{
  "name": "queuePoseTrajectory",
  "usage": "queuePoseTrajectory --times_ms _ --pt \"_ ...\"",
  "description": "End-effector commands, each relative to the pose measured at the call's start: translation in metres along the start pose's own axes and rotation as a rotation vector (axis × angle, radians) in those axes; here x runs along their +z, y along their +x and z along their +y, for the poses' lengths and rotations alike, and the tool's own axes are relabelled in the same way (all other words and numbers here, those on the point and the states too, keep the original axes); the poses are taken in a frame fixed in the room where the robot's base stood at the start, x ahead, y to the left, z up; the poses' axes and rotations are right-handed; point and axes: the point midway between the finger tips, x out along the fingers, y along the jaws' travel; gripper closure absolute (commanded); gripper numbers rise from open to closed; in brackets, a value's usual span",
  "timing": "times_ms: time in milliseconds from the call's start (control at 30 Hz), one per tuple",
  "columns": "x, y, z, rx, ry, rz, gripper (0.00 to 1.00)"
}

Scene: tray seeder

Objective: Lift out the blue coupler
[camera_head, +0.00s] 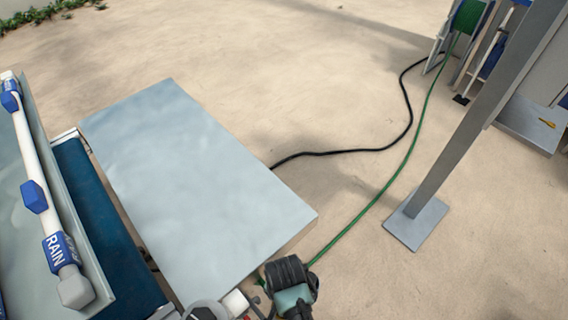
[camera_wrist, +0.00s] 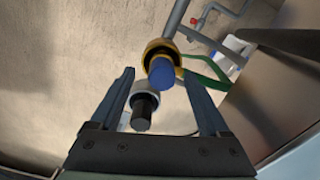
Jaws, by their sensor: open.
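The blue coupler (camera_wrist: 161,74) shows in the wrist view as a short blue cylinder in a yellow collar. My gripper (camera_wrist: 159,76) is open, with one finger on each side of the picture's middle. The blue coupler appears between the fingertips, nearer the right one; I cannot tell how far beyond them it is. A black coupler (camera_wrist: 144,106) in a pale grey collar appears just below and left of it, also between the fingers. No contact with either is clear. I cannot make out the blue coupler or my gripper in the head view.
Grey pipes (camera_wrist: 176,18) with a red fitting (camera_wrist: 197,22) and a green hose (camera_wrist: 205,72) lie beyond. In the head view, a bare metal tabletop (camera_head: 195,185) stands beside a white pipe (camera_head: 33,160) with blue fittings. A post (camera_head: 480,110) and hoses stand right.

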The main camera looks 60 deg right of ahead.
Motion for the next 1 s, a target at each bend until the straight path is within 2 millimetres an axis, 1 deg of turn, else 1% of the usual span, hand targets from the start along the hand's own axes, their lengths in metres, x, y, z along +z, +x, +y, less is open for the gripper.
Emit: queuePoseTrajectory --times_ms 33,200,300,533,667,700,767,800,867,900,967,1000 --pt "-0.001 0.009 -0.001 0.002 0.000 -0.002 0.21" --pt "-0.002 0.031 -0.002 0.002 0.000 -0.001 0.21" --pt "-0.002 0.036 -0.002 0.001 0.000 0.000 0.21" --pt "-0.002 0.036 -0.002 0.000 -0.001 0.000 0.21" --pt "-0.002 0.036 -0.002 0.000 -0.001 0.000 0.44" --pt "-0.002 0.036 -0.002 0.000 -0.001 0.000 0.51" --pt "-0.002 0.036 -0.002 0.000 -0.001 0.000 0.62" --pt "-0.002 0.036 -0.002 0.000 -0.001 0.000 0.69" --pt "-0.002 0.036 -0.002 0.000 -0.001 0.000 0.80" --pt "-0.001 0.036 -0.002 0.000 -0.001 0.000 0.87" --pt "-0.001 0.036 -0.002 0.001 -0.001 0.000 0.98" --pt "-0.001 0.036 -0.002 0.001 -0.001 0.000 1.00"
